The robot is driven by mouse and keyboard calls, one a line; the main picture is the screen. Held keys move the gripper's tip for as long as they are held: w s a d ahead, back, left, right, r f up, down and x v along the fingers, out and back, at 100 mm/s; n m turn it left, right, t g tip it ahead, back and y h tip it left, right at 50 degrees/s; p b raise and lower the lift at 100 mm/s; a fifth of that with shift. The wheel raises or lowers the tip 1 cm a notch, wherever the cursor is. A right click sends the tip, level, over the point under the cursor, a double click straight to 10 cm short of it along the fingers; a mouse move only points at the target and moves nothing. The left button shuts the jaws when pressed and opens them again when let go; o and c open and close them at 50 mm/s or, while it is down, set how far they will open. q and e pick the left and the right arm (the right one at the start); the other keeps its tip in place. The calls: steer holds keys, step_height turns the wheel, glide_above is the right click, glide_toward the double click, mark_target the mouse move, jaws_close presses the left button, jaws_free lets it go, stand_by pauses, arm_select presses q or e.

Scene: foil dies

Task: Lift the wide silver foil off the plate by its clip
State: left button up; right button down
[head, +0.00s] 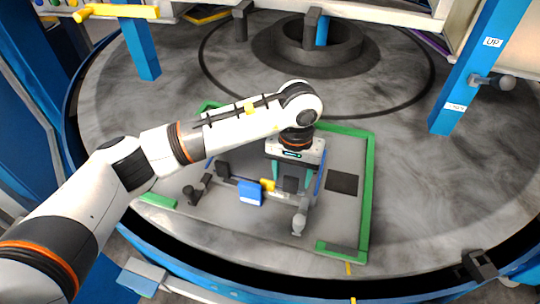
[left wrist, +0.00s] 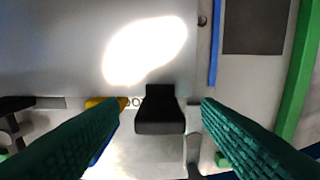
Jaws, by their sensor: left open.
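The wide silver foil (left wrist: 60,50) shows in the left wrist view as a smooth grey sheet with a bright glare patch. In the head view my arm partly hides it. A black clip (left wrist: 160,112) stands at its near edge; it also shows in the head view (head: 291,185). The plate (head: 345,215) is grey with green edge bars. My left gripper (head: 290,178) points down over the clip. Its teal fingers are open, one on each side of the clip, with visible gaps. Whether the tips are level with the clip I cannot tell. My right gripper is not in view.
A blue block (head: 250,193) and a yellow piece (head: 268,184) sit left of the clip. A grey knobbed lever (head: 298,223) stands in front. A dark square (head: 342,183) lies to the right, beyond a blue strip (left wrist: 215,45). Blue posts (head: 470,70) rise around the round table.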

arm_select(q)
steer(key=shift+s+f, duration=0.1)
steer(key=shift+f, duration=0.7)
steer(key=shift+s+f, duration=0.1)
steer(key=shift+f, duration=0.1)
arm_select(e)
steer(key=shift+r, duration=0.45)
